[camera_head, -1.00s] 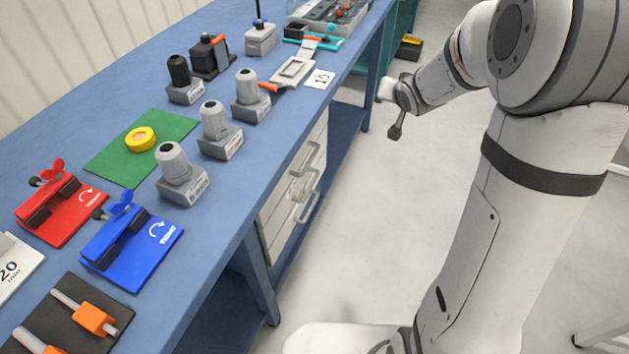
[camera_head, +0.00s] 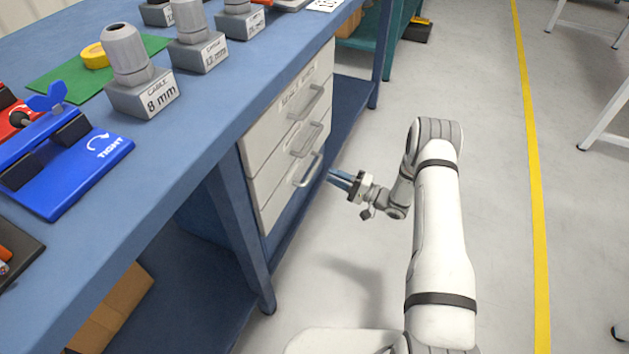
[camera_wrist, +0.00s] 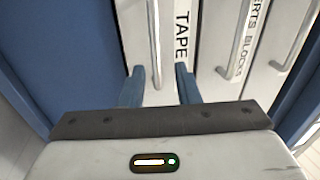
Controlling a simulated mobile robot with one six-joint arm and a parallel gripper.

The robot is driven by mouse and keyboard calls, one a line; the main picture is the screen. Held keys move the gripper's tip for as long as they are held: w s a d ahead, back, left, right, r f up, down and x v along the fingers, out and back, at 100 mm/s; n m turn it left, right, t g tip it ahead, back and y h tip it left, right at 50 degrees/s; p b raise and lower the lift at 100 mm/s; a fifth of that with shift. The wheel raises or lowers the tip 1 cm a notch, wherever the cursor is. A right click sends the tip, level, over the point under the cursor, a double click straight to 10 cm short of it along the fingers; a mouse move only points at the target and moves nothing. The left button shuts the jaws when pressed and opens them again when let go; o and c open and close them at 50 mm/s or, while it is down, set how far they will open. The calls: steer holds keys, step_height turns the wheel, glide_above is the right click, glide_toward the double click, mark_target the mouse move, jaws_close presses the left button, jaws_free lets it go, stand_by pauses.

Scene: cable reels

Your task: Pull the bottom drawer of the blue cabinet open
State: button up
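The cabinet (camera_head: 246,152) under the blue bench has a blue frame and three pale grey drawers with bar handles, all of which look shut. The bottom drawer (camera_head: 280,205) has its handle (camera_head: 309,171) toward its right part. My gripper (camera_head: 333,178) is just right of that handle, apart from it, with fingers pointing at the drawer front. In the wrist view, the drawers appear turned sideways. The two blue fingers (camera_wrist: 160,84) are spread and empty, with the leftmost handle (camera_wrist: 153,45) ahead between them, beside a label reading TAPE.
The middle handle (camera_head: 306,139) and top handle (camera_head: 307,103) are just above. The blue bench top (camera_head: 215,108) overhangs the drawers and carries cable blocks and clamps. A bench leg (camera_head: 240,235) stands left of the cabinet. The floor (camera_head: 380,100) beside my arm is clear.

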mark_target(314, 169)
steer(key=x, duration=0.2)
steer(key=b+x, duration=0.1)
steer(key=x, duration=0.4)
steer(key=shift+s+a+f+b, duration=0.25)
steer(key=shift+s+a+b, duration=0.1)
steer(key=shift+a, duration=0.1)
steer(key=shift+c, duration=0.2)
jaws_close()
